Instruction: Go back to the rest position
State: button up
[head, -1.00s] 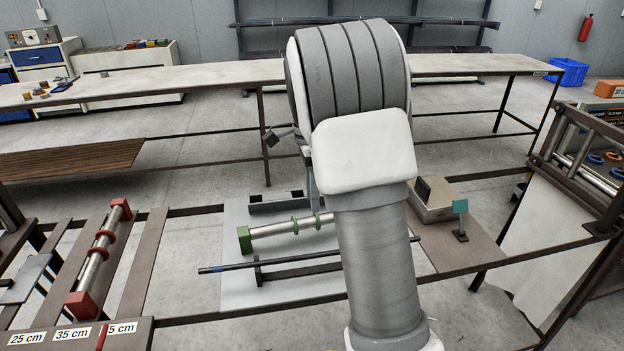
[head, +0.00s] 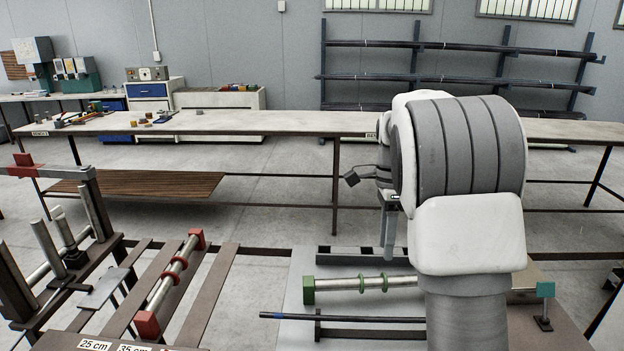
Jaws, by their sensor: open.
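My gripper (head: 389,240) is partly visible left of my thick arm, its fingers pointing down. It is open, with nothing seen in it. It hangs above the far part of a pale plate, in front of a dark bracket (head: 345,252). A metal roller with green ends (head: 345,284) lies on the plate, its right end hidden behind my arm. A long dark rod (head: 350,319) lies across a low stand in front of it. My arm is raised and bent, and fills the right of the centre.
A roller with red ends (head: 172,277) lies on brown slats at the left, near labels reading 25 cm and 35 cm (head: 95,345). A long table (head: 240,122) crosses behind. A rack of dark bars (head: 455,60) stands at the wall. Grey floor lies between the tables.

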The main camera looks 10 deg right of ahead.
jog(key=s+a+r+n+t, duration=0.1)
jog(key=s+a+n+t, duration=0.1)
jog(key=s+n, duration=0.4)
jog(key=s+a+r+n+t, duration=0.2)
jog(key=s+a+n+t, duration=0.1)
jog(key=s+n, duration=0.4)
jog(key=s+a+r+n+t, duration=0.2)
jog(key=s+a+n, duration=0.2)
jog(key=s+n, duration=0.3)
jog(key=s, duration=0.4)
jog(key=shift+s+a+r, duration=0.15)
jog(key=shift+s+a, duration=0.15)
jog(key=shift+a, duration=0.1)
